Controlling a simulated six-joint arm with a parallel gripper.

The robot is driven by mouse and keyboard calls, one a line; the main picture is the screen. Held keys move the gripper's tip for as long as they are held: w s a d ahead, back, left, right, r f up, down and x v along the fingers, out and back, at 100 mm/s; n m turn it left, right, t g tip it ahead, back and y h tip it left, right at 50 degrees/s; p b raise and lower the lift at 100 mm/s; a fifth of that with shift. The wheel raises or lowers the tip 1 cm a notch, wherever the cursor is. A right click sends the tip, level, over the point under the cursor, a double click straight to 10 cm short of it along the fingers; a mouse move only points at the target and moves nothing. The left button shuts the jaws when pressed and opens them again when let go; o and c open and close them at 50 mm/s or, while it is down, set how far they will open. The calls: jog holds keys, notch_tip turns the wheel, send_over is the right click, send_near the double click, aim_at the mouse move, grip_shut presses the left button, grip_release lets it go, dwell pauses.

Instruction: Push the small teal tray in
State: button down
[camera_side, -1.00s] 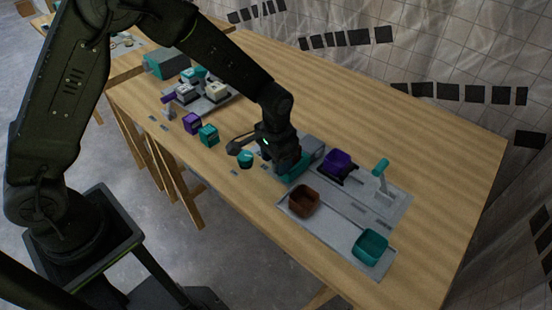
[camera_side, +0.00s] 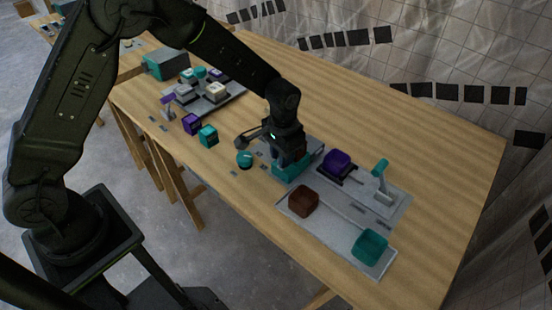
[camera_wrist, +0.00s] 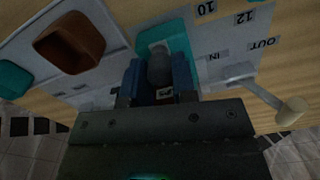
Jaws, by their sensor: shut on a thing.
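The small teal tray (camera_side: 291,173) is at the grey housing on the panel, in the middle of the side view. In the wrist view its teal top (camera_wrist: 178,40) lies just beyond my fingers, with a grey rounded knob (camera_wrist: 160,68) on it. My gripper (camera_side: 290,161) points down at the tray. In the wrist view my gripper (camera_wrist: 160,85) has its two bluish fingers on either side of the knob and is shut on it. How far the tray sits inside the housing is hard to tell.
A grey housing (camera_side: 314,147) stands right behind the tray. A dark-knobbed lever (camera_side: 241,143) and a teal knob (camera_side: 245,160) are close on the left.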

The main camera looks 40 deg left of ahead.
jog(key=w, duration=0.7)
jog(key=shift+r, duration=0.1)
jog(key=shift+w, duration=0.1)
jog(key=c, duration=0.9)
grip_release()
notch_tip(320, 180, up, 14)
jog(key=shift+f, duration=0.15)
